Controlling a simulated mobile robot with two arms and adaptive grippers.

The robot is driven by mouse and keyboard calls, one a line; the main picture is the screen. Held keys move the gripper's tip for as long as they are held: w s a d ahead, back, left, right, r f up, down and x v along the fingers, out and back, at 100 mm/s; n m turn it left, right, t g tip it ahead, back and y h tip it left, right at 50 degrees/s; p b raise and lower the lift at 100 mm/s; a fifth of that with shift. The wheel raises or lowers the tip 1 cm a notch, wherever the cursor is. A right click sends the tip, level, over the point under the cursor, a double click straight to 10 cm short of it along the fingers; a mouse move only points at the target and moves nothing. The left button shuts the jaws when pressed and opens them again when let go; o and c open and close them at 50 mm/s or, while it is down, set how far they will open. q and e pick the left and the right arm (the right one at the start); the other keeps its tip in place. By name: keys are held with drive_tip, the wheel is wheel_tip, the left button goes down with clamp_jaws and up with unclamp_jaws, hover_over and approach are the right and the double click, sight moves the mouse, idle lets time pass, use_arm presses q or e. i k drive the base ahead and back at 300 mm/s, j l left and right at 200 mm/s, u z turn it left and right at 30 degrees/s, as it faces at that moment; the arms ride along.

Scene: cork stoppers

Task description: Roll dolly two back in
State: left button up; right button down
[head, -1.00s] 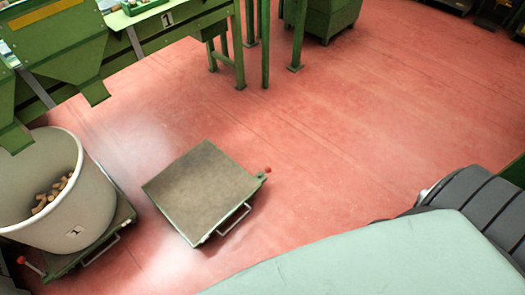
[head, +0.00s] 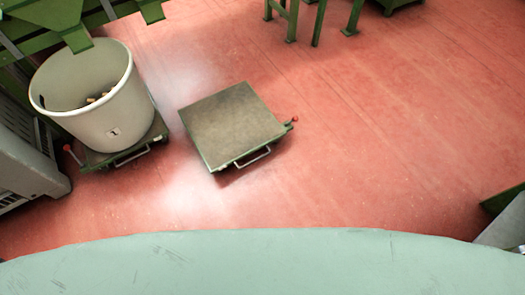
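An empty flat dolly (head: 232,122) stands on the red floor in the head view, left of centre. It has a brown-grey top, a green frame, a metal handle (head: 254,158) on its near side and a red-knobbed lever (head: 292,121) at its right corner. I cannot read a number on it. To its left, a second dolly (head: 130,151) bears a big white tub labelled 1 (head: 113,110). Neither of my grippers shows in the head view.
Green machine legs (head: 290,22) stand along the back, and a grey cabinet (head: 27,160) stands at the left edge. The red floor right of the empty dolly is clear.

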sight(228, 126)
drive_tip(key=i+j+u, duration=0.1)
drive_tip(key=u, duration=0.2)
drive_tip(key=i+l+u, duration=0.15)
drive_tip(key=l+u, duration=0.15)
drive_tip(key=u, duration=0.15)
drive_tip(key=l+u, duration=0.4)
drive_tip(key=i+j, duration=0.05)
